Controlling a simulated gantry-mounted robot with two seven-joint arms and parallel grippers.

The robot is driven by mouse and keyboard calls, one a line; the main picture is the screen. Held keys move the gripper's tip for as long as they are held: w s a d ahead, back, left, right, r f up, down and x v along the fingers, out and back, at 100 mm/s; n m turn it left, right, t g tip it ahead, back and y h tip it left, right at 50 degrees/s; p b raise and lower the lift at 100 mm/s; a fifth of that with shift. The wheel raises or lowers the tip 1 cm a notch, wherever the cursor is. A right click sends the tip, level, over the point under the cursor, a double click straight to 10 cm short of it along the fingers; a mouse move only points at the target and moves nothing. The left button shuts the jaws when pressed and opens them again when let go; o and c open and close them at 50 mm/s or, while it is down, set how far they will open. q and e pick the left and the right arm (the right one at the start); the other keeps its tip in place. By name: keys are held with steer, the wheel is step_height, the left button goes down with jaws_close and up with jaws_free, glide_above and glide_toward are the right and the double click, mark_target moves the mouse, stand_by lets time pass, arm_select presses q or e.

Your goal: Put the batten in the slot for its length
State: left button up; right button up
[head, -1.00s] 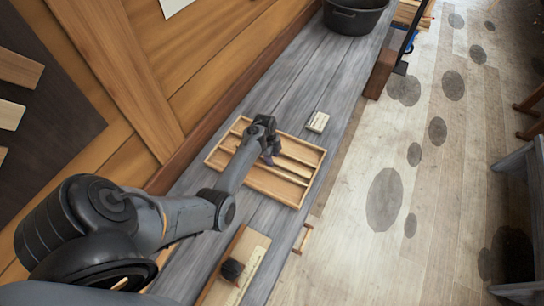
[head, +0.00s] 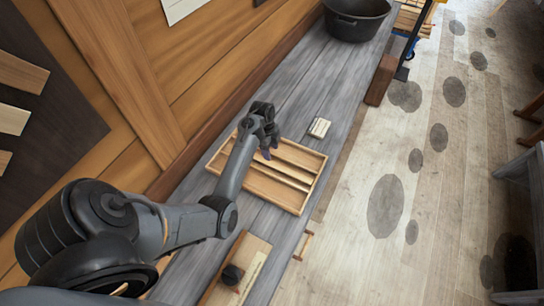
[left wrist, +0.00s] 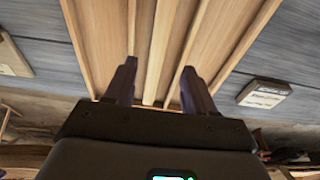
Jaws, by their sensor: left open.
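The slotted wooden tray (head: 302,208) lies on the grey bench in the head view, with long thin dividers between its compartments. My left gripper (head: 270,148) is over the tray's far part, its fingers pointing down. In the left wrist view, its two dark fingers (left wrist: 157,85) are open and apart, with pale wooden strips (left wrist: 158,50) running lengthwise between and below them. I cannot tell which strip is a loose batten and which is a divider. No batten is clearly held. My right gripper is not in view.
A small labelled card block (head: 319,128) lies beside the tray, also in the left wrist view (left wrist: 264,93). A black tub (head: 356,22) stands at the bench's far end. A board with a dark knob (head: 232,274) lies on the near bench. Bare bench lies between tray and tub.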

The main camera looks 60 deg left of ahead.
arm_select(q)
steer(key=s+d+r+n+t, duration=0.1)
steer(key=s+d+r+n, duration=0.1)
steer(key=s+d, duration=0.4)
steer(key=s+d+r+n+y, duration=0.1)
steer(key=s+d+r+n, duration=0.2)
steer(key=d, duration=1.1)
steer(key=s+d+r+n+t, duration=0.1)
steer(key=s+d+r+n, duration=0.2)
steer(key=s+d, duration=0.6)
steer(key=shift+s+d+n+t, duration=0.35)
steer(key=shift+d+n, duration=0.15)
steer(key=shift+n, duration=0.5)
steer(key=shift+r, duration=0.1)
step_height(320, 180, up, 8)
steer(key=p, duration=0.8)
steer(key=shift+r, duration=0.15)
